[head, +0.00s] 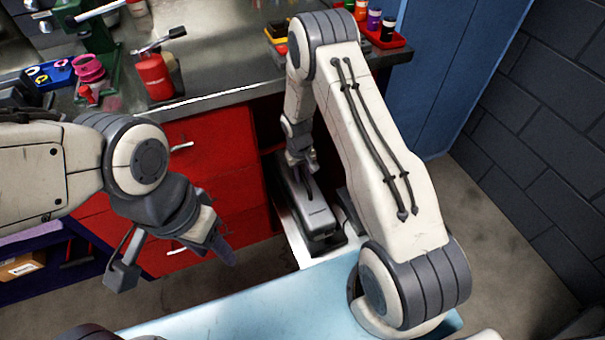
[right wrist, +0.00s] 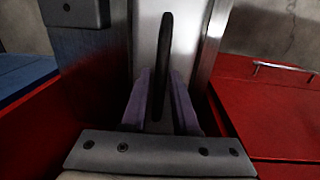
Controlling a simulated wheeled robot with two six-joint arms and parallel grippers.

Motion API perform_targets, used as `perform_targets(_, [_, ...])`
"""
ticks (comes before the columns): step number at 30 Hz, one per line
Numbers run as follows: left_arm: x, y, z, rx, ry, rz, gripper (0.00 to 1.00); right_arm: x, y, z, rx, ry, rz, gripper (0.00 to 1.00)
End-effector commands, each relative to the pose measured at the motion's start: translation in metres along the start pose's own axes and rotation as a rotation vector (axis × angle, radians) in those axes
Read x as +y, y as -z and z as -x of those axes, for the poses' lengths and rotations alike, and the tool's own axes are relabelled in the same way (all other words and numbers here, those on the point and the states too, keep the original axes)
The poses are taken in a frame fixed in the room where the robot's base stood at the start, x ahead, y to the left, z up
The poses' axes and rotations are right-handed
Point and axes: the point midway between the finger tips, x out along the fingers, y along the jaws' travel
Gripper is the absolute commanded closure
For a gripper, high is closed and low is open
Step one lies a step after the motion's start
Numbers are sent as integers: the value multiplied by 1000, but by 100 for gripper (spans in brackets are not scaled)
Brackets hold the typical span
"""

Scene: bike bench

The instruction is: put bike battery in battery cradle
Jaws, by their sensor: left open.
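The bike battery (head: 316,219) is a long grey block, standing in the gap beside the red drawers. A dark base, perhaps the battery cradle (head: 342,238), shows at its near end; I cannot tell whether the battery is seated in it. My right gripper (head: 301,172) points down at the battery's far part. In the right wrist view, the purple fingers of my right gripper (right wrist: 163,100) stand either side of a dark upright bar (right wrist: 165,60), perhaps the battery's handle. Whether they press on it is unclear. My left gripper (head: 222,251) is open and empty, before the drawers.
Red drawers (head: 212,140) stand left of the gap. The metal workbench (head: 215,75) above carries a red can (head: 155,76), a pink spool (head: 90,68) and a red tray of bottles (head: 388,40). A blue cabinet (head: 445,70) is at right. A light-blue surface (head: 250,300) lies in front.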

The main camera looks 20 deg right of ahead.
Motion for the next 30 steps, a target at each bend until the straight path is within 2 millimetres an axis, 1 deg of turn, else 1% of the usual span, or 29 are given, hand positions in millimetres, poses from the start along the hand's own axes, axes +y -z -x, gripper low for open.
perform_targets(10, [0, 0, 0, 0, 0, 0, 50, 0, 1, 1, 1, 0, 0, 53])
perform_targets(14, [0, 0, 1, 0, 0, 0, 50, 0, 2, 11, 4, 0, 0, 53])
perform_targets(17, [0, 0, 3, 0, 0, 0, 50, 0, 2, 28, 5, 0, 0, 53])
perform_targets(24, [1, 0, 8, 0, 0, 0, 50, -1, 2, 80, 6, 0, 1, 53])
perform_targets(27, [1, 0, 10, 0, 0, 0, 50, -1, 2, 98, 6, 0, 1, 53])
perform_targets(30, [1, 1, 11, 0, 0, 0, 50, -1, 1, 111, 4, 0, -1, 53])
